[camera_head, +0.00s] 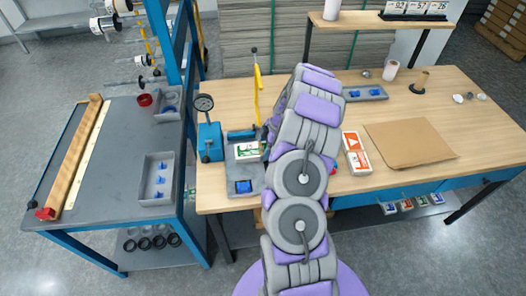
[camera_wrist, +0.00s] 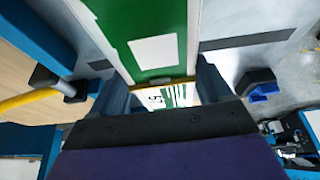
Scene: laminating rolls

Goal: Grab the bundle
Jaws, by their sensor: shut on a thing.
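The bundle (camera_head: 247,151), a white and green stack, is at the grey plate of the blue press, left of my arm. In the wrist view its green face with a white label (camera_wrist: 158,50) fills the top middle, and its striped white and green edge shows between the fingers. My gripper (camera_wrist: 165,88) is shut on the bundle, with one finger at each side. In the head view my arm hides most of the gripper. I cannot tell whether the bundle touches the plate.
The blue press (camera_head: 209,141) with a round gauge and a yellow lever (camera_head: 257,84) stand close by. Orange and white packs (camera_head: 355,152) and a brown sheet (camera_head: 410,140) lie to the right. A grey tray (camera_head: 157,194) sits on the left bench.

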